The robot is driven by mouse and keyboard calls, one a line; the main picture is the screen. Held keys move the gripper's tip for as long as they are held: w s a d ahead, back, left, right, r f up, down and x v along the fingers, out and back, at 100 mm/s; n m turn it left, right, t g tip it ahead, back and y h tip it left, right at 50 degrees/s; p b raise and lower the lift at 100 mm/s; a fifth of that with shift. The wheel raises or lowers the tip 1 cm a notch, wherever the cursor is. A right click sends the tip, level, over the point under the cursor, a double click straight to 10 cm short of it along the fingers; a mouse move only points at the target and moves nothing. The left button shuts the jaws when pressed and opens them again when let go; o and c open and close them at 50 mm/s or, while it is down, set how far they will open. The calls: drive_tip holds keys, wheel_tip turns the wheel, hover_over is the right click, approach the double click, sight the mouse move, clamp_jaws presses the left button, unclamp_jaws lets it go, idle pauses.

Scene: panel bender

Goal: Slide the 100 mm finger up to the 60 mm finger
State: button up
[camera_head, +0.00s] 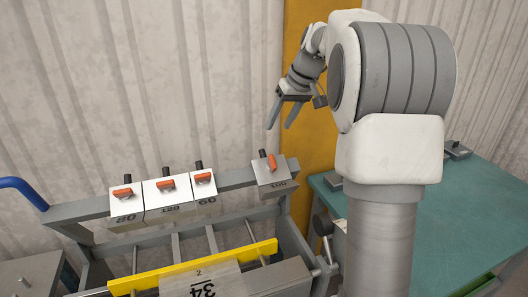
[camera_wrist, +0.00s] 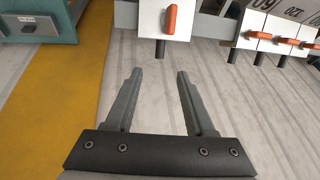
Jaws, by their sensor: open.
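The 100 mm finger (camera_head: 271,177) is a pale block with an orange lever, alone near the right end of the grey beam in the head view. The 60 mm finger (camera_head: 203,190) is the rightmost of a group to its left, with a bare gap between them. In the wrist view the 100 mm finger (camera_wrist: 150,22) is at the top centre and the 60 mm finger (camera_wrist: 245,42) to its right. My gripper (camera_head: 283,112) is open and empty, above the beam; its jaws (camera_wrist: 159,75) point toward the 100 mm finger, apart from it.
The 120 (camera_head: 166,200) and 80 (camera_head: 124,208) fingers stand left of the 60. The grey beam (camera_head: 235,178) is bare in the gap. A yellow bar (camera_head: 195,267) lies in front, and a blue handle (camera_head: 22,187) is at left. A teal table (camera_head: 455,225) stands at right.

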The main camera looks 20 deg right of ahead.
sight(264, 154)
drive_tip(key=p+x, duration=0.1)
drive_tip(key=x, duration=1.2)
drive_tip(key=shift+w+a, duration=0.1)
drive_tip(key=shift+w, duration=0.05)
clamp_jaws()
idle(0.8)
